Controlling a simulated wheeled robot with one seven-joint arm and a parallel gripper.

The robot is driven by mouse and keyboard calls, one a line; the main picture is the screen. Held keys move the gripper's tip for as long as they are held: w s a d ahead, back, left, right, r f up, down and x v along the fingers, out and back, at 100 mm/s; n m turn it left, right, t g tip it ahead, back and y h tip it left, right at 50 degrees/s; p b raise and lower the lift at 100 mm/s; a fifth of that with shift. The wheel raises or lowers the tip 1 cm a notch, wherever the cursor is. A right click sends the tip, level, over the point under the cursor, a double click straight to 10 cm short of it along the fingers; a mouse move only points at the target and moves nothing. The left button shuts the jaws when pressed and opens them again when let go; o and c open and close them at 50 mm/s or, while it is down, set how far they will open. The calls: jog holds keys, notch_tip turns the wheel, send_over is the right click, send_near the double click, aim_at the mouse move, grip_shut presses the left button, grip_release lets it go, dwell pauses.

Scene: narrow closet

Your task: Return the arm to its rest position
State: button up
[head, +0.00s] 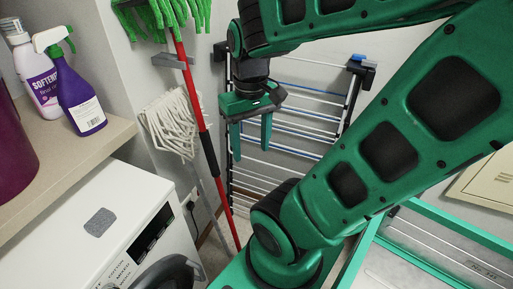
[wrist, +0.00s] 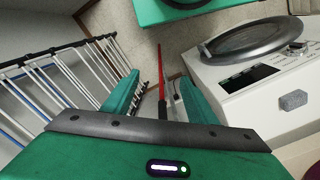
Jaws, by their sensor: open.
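My green arm crosses the right half of the head view, bent back above my green base. My gripper (head: 252,132) hangs from it near the picture's middle, fingers pointing down, in front of the drying rack (head: 300,120). In the wrist view my gripper (wrist: 158,95) shows two green fingers spread apart with nothing held between them. The floor and a red pole (wrist: 161,80) show beyond the gap.
A white washing machine (head: 115,225) with a grey sponge-like block (head: 100,222) on top stands at left. A shelf (head: 70,150) holds a softener bottle (head: 40,80) and a purple spray bottle (head: 78,95). A white mop (head: 172,125) and a red-handled green mop (head: 195,100) lean at the wall.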

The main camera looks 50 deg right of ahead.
jog(key=shift+s+d+f+m, duration=0.25)
jog(key=shift+s+m, duration=0.25)
jog(key=shift+s, duration=0.15)
jog(key=shift+s+d+f+m, duration=0.1)
jog(key=shift+s+d+m, duration=0.1)
jog(key=shift+s+m, duration=0.35)
jog(key=shift+w+f, duration=0.25)
jog(key=shift+w, duration=0.35)
jog(key=shift+o, duration=0.5)
